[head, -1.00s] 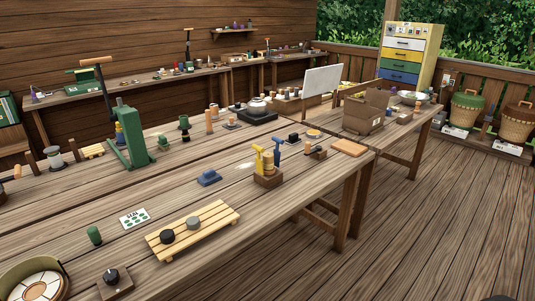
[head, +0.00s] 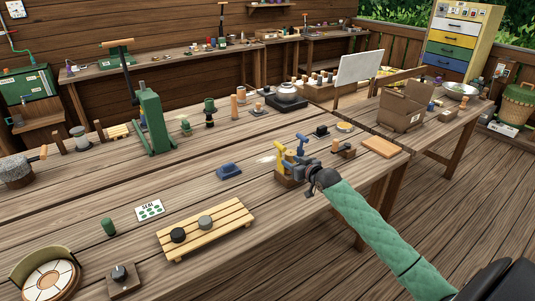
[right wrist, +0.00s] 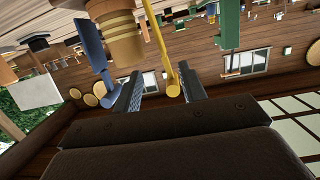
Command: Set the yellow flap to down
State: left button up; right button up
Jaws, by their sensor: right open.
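The yellow flap (head: 281,153) stands up on a small brown wooden block (head: 284,181) near the table's right edge, beside a blue flap (head: 301,146). In the right wrist view the yellow flap (right wrist: 157,45) appears as a thin bar with a round end, and the blue flap (right wrist: 88,38) and a tan banded cylinder (right wrist: 124,45) are to its left. My right gripper (head: 301,168) is open at the block, partly covering it. In the wrist view the flap's round end lies between the two fingers; contact cannot be told. My left gripper is out of view.
A blue low object (head: 229,171) and a slatted wooden rack (head: 208,227) with two round pieces lie left of the block. An orange-brown board (head: 380,147) and small items on wooden blocks stand close on the right.

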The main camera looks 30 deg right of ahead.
aim_at(279, 145)
jog(key=r+t, duration=0.2)
jog(key=r, duration=0.1)
jog(key=shift+w+a+r, duration=0.1)
jog(key=shift+a+r, duration=0.2)
jog(key=shift+a, duration=0.1)
jog(key=shift+w+r+m, duration=0.1)
jog(key=shift+r+m, duration=0.05)
jog(key=shift+m, duration=0.15)
jog(key=w+p, duration=0.1)
jog(key=w, duration=0.1)
jog(key=w+p, duration=0.1)
jog(key=w, duration=0.2)
jog(key=shift+w+a, duration=0.2)
jog(key=shift+w, duration=0.1)
pick_arm(q)
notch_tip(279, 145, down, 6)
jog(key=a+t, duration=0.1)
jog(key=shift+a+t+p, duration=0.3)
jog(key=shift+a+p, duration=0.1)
jog(key=shift+p, duration=0.05)
pick_arm(e)
jog(key=shift+w+a, duration=0.1)
jog(key=shift+w, duration=0.85)
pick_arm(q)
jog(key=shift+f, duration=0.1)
pick_arm(e)
grip_shut()
